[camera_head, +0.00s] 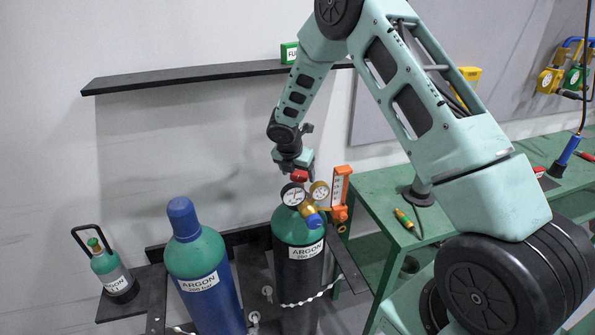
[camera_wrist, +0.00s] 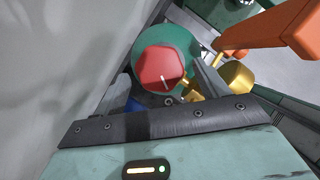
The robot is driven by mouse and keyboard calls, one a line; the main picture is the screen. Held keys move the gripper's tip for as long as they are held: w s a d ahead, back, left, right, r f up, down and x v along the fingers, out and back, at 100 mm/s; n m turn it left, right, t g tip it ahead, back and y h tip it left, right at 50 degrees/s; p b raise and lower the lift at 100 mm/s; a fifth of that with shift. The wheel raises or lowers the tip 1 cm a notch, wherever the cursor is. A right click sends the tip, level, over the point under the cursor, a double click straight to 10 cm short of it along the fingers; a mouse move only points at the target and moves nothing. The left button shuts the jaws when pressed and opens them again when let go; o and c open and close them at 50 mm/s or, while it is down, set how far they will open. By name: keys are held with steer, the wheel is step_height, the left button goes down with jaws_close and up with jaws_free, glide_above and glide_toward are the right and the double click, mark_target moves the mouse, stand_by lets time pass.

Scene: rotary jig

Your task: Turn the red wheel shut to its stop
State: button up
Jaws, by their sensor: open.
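The red wheel (camera_head: 299,175) sits on top of the black-and-green argon cylinder (camera_head: 299,262), above two gauges. In the wrist view the red wheel (camera_wrist: 161,68) shows a white mark pointing toward the lower right. My gripper (camera_head: 297,165) is right above the wheel, pointing down. The cylinder's top shows green behind the wheel.
A blue-capped argon cylinder (camera_head: 200,265) stands left, and a small argon bottle (camera_head: 110,265) further left. A green bench (camera_head: 375,205) lies right; a dark shelf (camera_head: 190,76) hangs behind.

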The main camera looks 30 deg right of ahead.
steer(key=shift+f, duration=0.15)
steer(key=c, duration=1)
steer(key=shift+o, duration=0.2)
steer(key=shift+w, duration=0.1)
